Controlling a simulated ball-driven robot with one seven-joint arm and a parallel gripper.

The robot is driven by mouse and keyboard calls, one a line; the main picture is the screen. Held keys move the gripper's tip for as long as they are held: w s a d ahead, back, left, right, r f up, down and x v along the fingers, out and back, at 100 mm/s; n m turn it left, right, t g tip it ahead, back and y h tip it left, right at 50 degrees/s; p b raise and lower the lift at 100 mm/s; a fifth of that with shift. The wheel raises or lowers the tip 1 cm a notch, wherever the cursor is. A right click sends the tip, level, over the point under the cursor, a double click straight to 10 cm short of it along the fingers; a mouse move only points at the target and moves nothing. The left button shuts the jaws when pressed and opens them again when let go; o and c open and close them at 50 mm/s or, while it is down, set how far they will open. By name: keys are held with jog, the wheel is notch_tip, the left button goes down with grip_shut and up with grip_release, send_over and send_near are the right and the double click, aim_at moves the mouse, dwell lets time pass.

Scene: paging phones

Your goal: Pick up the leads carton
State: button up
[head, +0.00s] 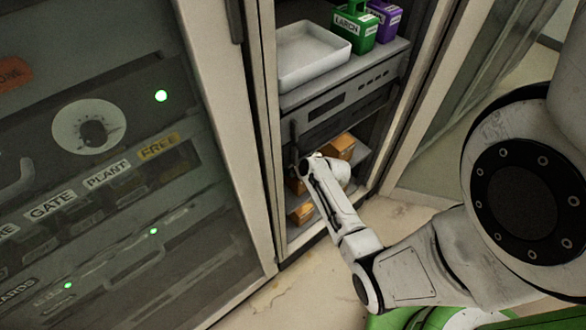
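Orange-brown boxes sit low in the open cabinet. One (341,146) shows behind my arm's end and another (302,214) shows lower down. Part of one more orange surface (295,185) shows left of my arm. No label is readable on them, so I cannot tell which is the leads carton. My arm reaches into the cabinet, and my gripper (308,163) is at its far end, close in front of the boxes. Its fingers are too small and hidden to read, and I cannot tell whether it touches a box.
A white tray (300,72), a green LARCH container (352,30) and a purple container (384,22) stand on the shelf above. The cabinet's side posts bound the opening. A panel with labelled slots and a dial (88,128) is at left. Floor (290,300) shows below.

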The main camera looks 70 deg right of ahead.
jog(key=c, duration=1.3)
jog(key=shift+c, duration=0.4)
jog(key=shift+r, duration=0.15)
